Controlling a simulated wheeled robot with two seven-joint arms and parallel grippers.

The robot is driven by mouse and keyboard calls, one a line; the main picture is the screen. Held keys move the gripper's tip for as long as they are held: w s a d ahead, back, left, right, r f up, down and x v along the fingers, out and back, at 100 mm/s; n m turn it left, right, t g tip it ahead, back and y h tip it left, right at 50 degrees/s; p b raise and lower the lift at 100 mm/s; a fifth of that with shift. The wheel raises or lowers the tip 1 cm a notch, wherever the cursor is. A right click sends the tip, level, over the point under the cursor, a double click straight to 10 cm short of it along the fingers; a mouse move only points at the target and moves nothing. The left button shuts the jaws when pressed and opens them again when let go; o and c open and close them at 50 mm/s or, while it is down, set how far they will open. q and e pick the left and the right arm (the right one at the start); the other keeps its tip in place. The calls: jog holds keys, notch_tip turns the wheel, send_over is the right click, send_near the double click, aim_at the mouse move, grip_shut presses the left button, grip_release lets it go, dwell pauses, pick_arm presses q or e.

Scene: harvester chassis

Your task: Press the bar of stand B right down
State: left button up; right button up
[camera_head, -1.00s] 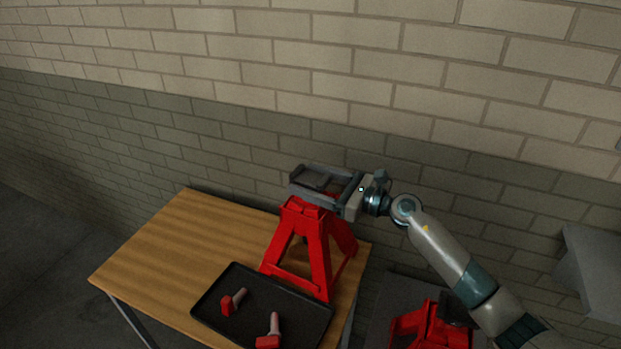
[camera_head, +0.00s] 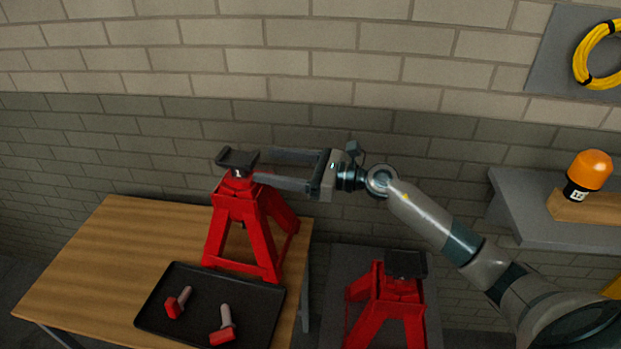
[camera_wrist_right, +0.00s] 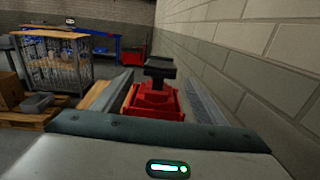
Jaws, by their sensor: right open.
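A red jack stand (camera_head: 262,236) with a dark bar (camera_head: 238,160) on its top stands at the back of the wooden table. A second red stand (camera_head: 387,303) with a dark top (camera_head: 405,264) is at the lower right. I see no letter on either stand. My right gripper (camera_head: 262,169) is open and empty, level and pointing left; its fingertips are close to the right side of the first stand's bar. In the right wrist view that bar (camera_wrist_right: 159,69) shows ahead between the two fingers, above the red stand top (camera_wrist_right: 152,101). My left gripper is not in view.
A black tray (camera_head: 158,331) holding two red-and-grey pieces lies on the wooden table (camera_head: 92,262) in front of the stand. The brick wall is close behind. A grey shelf (camera_head: 520,222) with an orange beacon (camera_head: 590,170) is at the right.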

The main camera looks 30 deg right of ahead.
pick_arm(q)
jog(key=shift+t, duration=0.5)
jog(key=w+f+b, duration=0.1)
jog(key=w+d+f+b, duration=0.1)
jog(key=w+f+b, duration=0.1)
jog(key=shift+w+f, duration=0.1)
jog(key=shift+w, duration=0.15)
pick_arm(e)
jog(key=v, duration=0.8)
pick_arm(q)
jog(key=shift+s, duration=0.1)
pick_arm(e)
jog(key=shift+s+d, duration=0.15)
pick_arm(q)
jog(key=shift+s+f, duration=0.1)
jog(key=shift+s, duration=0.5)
pick_arm(e)
jog(key=shift+s+f, duration=0.1)
